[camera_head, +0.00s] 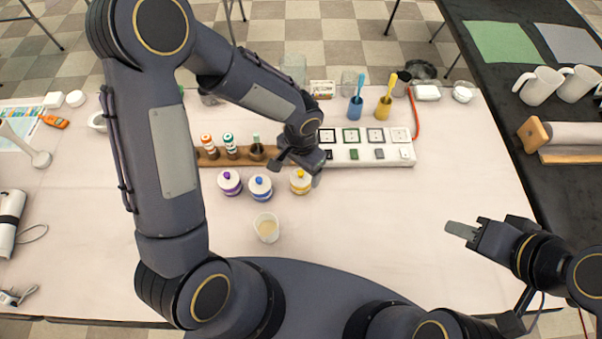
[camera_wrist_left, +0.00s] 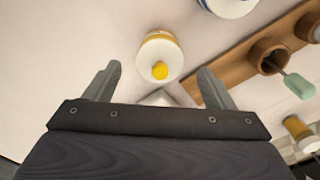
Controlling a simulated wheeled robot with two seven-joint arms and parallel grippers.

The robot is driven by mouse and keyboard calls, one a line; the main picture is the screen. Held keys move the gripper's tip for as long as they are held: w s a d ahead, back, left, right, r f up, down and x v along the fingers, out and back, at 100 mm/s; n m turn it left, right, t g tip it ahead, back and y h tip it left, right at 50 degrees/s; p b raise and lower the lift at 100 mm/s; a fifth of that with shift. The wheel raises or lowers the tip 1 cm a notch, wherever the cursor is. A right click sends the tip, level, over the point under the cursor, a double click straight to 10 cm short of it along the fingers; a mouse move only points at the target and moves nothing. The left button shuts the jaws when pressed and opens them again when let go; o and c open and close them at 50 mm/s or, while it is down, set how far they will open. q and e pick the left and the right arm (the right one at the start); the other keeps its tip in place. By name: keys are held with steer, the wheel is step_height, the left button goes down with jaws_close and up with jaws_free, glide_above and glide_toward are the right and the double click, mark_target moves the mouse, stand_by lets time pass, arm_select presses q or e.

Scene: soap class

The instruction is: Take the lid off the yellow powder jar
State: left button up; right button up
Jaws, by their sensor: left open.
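The yellow powder jar (camera_head: 300,186) is a white round jar with a yellow band and a lid with a yellow knob. It stands upright on the table, at the right of the row of jars, with its lid on. My left gripper (camera_head: 297,171) is open and empty above and beside it. In the left wrist view, the yellow jar (camera_wrist_left: 158,50) and its yellow knob show between the two open fingers (camera_wrist_left: 160,72), with nothing gripped. My right gripper (camera_head: 462,231) is at the table's right side, away from the jars; its finger gap is not clear.
A blue-knobbed jar (camera_head: 260,188) and a purple-knobbed jar (camera_head: 229,183) stand to the left. A beaker (camera_head: 266,228) is in front. Behind are a wooden rack (camera_head: 207,159) with bottles and a white tray (camera_head: 345,160) of squares. The table right of the jars is clear.

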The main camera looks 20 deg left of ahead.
arm_select(q)
steer(key=shift+f, duration=0.9)
steer(key=shift+c, duration=0.3)
steer(key=c, duration=1)
